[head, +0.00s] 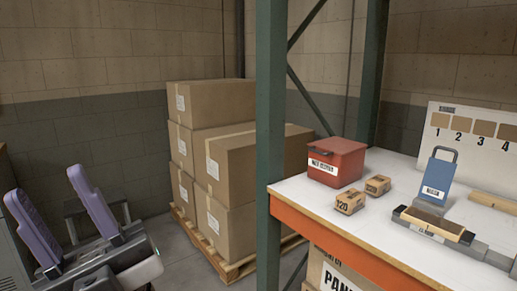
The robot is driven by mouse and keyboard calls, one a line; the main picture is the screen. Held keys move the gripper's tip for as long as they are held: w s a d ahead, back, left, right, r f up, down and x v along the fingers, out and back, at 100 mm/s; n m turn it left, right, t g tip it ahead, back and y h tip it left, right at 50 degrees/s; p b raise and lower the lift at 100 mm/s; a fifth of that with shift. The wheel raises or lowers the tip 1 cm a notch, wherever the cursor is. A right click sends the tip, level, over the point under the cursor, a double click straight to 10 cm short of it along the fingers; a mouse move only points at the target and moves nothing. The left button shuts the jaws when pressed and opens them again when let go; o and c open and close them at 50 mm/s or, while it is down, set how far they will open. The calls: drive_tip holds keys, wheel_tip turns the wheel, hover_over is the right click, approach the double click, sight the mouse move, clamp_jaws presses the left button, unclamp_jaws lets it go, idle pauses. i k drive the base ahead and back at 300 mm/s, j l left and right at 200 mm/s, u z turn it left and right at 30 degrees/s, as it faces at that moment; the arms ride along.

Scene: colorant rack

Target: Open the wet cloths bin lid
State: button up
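The wet cloths bin (345,172) is a red box with a white label on its front. It stands on the white worktop beside the green post, in the head view. Its lid (338,146) is shut, and a small dark tab shows at the lid's left front edge. My gripper (45,184) is at the far left of the view, well away from the bin. Its two purple fingers point up and stand wide apart, with nothing seen between them.
The green rack post (270,140) stands left of the bin. Small labelled blocks (350,202) sit in front of it. Stacked cartons (228,160) on a pallet stand behind the post.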

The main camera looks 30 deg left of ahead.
sight(338, 146)
drive_tip(key=u, duration=0.4)
drive_tip(key=i+l+u, duration=0.1)
drive_tip(key=i+u, duration=0.35)
drive_tip(key=i, duration=0.5)
